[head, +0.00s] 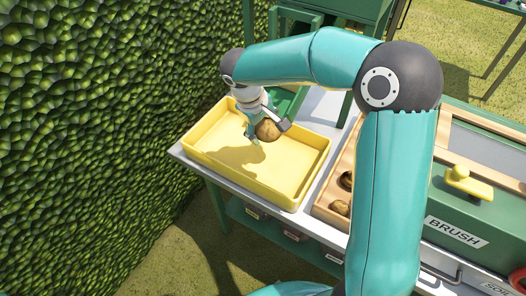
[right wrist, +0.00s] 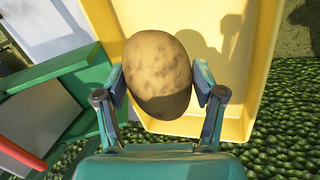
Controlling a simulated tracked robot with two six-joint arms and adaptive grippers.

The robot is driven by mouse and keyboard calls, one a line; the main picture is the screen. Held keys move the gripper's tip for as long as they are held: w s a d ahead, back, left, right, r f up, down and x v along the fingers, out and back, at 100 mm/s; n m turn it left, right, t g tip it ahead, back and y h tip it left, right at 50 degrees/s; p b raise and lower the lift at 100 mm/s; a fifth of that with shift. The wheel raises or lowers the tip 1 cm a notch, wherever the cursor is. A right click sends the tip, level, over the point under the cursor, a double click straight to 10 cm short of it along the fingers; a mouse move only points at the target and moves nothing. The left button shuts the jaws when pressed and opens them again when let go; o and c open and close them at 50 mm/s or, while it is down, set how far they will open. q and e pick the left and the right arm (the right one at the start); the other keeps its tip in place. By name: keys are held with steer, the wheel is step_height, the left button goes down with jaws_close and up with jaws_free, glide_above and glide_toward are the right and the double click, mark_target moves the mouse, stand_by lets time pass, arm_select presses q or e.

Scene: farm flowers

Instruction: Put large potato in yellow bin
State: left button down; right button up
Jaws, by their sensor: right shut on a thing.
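The large brown potato (head: 267,130) is held between the fingers of my right gripper (head: 268,132). In the right wrist view, the potato (right wrist: 158,74) fills the gap between both fingertips of the right gripper (right wrist: 160,85). The yellow bin (head: 300,178) is a shallow tray on the grey table. The potato hangs above the bin, over its back part, and a shadow falls on the bin floor. The bin looks empty. The bin also shows behind the potato in the right wrist view (right wrist: 262,60). My left gripper is not in view.
A wooden tray (head: 322,205) with a few potatoes (head: 341,207) stands right of the bin. A green box marked BRUSH (head: 455,232) with a yellow handle (head: 468,182) is further right. A green hedge (head: 90,100) rises close along the left. A green object (right wrist: 55,90) stands beside the bin.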

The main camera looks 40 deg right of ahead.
mark_target(266, 156)
step_height(266, 156, down, 10)
steer(key=shift+r, duration=0.25)
steer(key=shift+b, duration=0.3)
steer(key=o, duration=1.5)
steer(key=shift+r, duration=0.1)
steer(key=v, duration=1.2)
steer(key=shift+p, duration=0.4)
